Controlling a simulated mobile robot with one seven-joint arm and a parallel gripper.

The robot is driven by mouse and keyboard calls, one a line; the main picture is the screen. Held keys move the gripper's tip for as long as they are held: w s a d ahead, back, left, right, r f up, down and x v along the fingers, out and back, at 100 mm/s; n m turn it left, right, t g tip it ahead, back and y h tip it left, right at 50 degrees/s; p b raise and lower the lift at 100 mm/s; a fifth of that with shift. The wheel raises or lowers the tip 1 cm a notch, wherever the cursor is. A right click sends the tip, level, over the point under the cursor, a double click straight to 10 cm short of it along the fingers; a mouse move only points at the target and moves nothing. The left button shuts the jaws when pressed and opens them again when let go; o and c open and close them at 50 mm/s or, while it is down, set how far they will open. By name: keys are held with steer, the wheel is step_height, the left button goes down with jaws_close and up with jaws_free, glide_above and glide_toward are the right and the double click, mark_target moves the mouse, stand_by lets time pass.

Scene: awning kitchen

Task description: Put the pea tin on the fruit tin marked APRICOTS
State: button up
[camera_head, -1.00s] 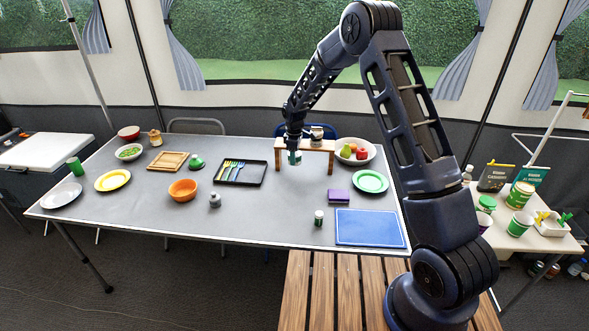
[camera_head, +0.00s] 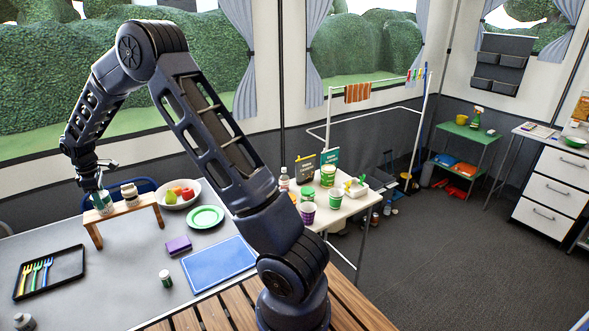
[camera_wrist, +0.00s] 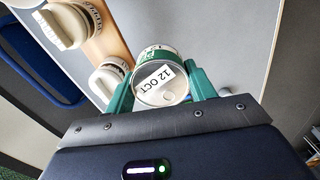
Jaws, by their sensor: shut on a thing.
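My gripper (camera_head: 98,193) is shut on a green-and-white tin (camera_head: 103,204), held at the wooden riser on the grey table. In the wrist view the tin (camera_wrist: 160,78) sits between the green fingers, its silver end towards the camera with a white "12 OCT" label. The pictures do not show whether its side label reads peas. No label reading APRICOTS is legible. Green-and-white tins stand on the side table at right, one at the back (camera_head: 328,175) and one at the front (camera_head: 336,199); their small print is unreadable.
A fruit bowl (camera_head: 172,203), green plate (camera_head: 205,217) and blue board (camera_head: 220,264) lie near.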

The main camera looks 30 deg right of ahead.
step_height(320, 180, up, 14)
steer(key=w+d+m, duration=0.3)
steer(key=w+d, duration=0.2)
steer(key=d, duration=0.6)
steer(key=w+d+m, duration=0.2)
steer(key=w+d, duration=0.4)
steer(key=d, duration=0.5)
steer(key=w+d+m, duration=0.3)
steer(key=d+m, duration=0.3)
steer(key=d, duration=1.9)
steer(key=m, duration=1.1)
glide_above(328, 168)
step_height(328, 168, down, 4)
steer(key=f, duration=2.1)
steer(key=shift+w+d+f, duration=0.1)
steer(key=shift+d, duration=0.1)
steer(key=shift+f, duration=0.15)
